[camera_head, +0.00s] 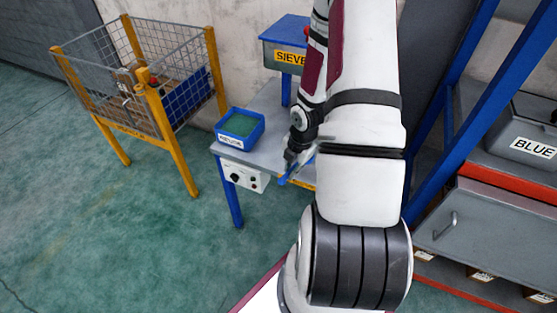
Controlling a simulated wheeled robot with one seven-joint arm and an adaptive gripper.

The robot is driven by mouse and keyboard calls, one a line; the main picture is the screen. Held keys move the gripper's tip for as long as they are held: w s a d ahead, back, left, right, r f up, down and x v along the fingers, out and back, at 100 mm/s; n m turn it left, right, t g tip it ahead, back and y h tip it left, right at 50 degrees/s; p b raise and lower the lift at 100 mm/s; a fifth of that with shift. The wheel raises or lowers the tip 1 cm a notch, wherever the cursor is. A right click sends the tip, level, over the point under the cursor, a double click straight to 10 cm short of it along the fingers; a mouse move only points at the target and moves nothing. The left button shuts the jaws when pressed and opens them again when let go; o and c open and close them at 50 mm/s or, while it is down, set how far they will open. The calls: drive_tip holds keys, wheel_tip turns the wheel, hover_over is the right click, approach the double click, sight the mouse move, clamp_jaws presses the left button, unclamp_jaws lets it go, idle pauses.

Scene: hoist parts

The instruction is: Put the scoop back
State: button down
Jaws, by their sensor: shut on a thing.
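My gripper (290,159) is over the front part of the grey table (268,151), pointing down. It is shut on the scoop (289,177), of which a thin blue piece shows below and beside the fingers, tilted. Much of the scoop is hidden behind my gripper and arm. I cannot tell whether it touches the table.
A blue tray (260,131) with green contents and a label stands at the table's left corner. A blue-lidded box (283,54) marked "SIEVE" is behind. A yellow-posted wire cage (161,114) stands left. Grey drawers (485,238) and a "BLUE" box (527,134) are right. The left floor is clear.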

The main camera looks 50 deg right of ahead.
drive_tip(key=s+f+n, duration=0.2)
drive_tip(key=s+n, duration=0.1)
drive_tip(key=s, duration=0.1)
hover_over(277, 163)
drive_tip(key=shift+s+f, duration=0.45)
drive_tip(key=shift+f, duration=0.35)
drive_tip(key=shift+w, duration=0.1)
drive_tip(key=shift+f, duration=1.75)
drive_tip(key=shift+f, duration=0.15)
drive_tip(key=c, duration=1.6)
unclamp_jaws()
drive_tip(key=shift+c, duration=0.2)
drive_tip(key=shift+o, duration=0.3)
